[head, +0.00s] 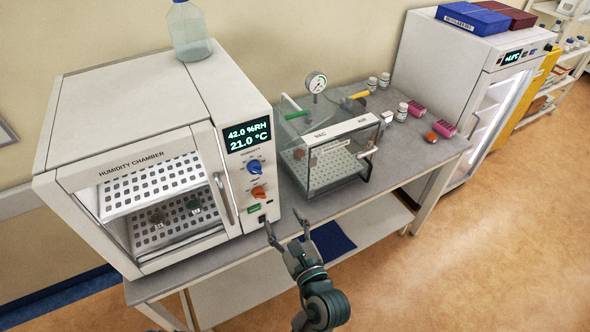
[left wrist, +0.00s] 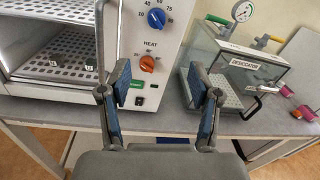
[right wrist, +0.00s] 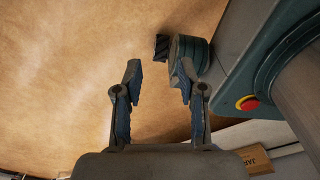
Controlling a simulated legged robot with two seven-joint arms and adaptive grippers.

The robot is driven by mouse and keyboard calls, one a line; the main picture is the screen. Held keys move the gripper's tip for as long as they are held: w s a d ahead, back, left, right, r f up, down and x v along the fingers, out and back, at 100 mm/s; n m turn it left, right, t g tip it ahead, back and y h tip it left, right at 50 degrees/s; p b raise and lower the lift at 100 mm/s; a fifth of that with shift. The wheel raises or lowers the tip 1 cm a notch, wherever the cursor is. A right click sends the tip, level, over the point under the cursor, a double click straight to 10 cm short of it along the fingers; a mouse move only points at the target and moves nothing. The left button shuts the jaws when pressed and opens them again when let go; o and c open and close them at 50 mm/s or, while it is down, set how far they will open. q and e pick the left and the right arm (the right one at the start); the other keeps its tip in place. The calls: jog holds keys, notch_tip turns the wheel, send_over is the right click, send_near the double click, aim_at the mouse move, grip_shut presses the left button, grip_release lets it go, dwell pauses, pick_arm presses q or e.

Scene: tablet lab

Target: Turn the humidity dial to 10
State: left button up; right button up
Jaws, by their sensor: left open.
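The humidity chamber (head: 130,100) stands on the bench at the left. Its display (head: 247,134) reads 42.0 %RH and 21.0 °C. The blue humidity dial (head: 254,167) sits below the display, and it also shows in the left wrist view (left wrist: 156,18). Its exact setting is too small to read. The orange heat dial (head: 258,192) is under it. My left gripper (head: 287,229) is open and empty, below and in front of the control panel, apart from both dials. My right gripper (right wrist: 158,78) is open and empty over brown floor in the right wrist view.
A clear desiccator (head: 335,165) stands right of the chamber, near my left gripper. The chamber's door handle (head: 224,199) sticks out left of the dials. A green switch (head: 253,209) is below them. A bottle (head: 189,35) stands on the chamber.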

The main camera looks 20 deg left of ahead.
aim_at(257, 173)
pick_arm(q)
jog(key=shift+p+x, duration=0.6)
jog(key=shift+x, duration=7.8)
jog(key=shift+a, duration=0.6)
jog(key=c, duration=1)
jog(key=shift+f, duration=0.1)
jog(key=shift+c, duration=0.7)
jog(key=shift+d, duration=0.15)
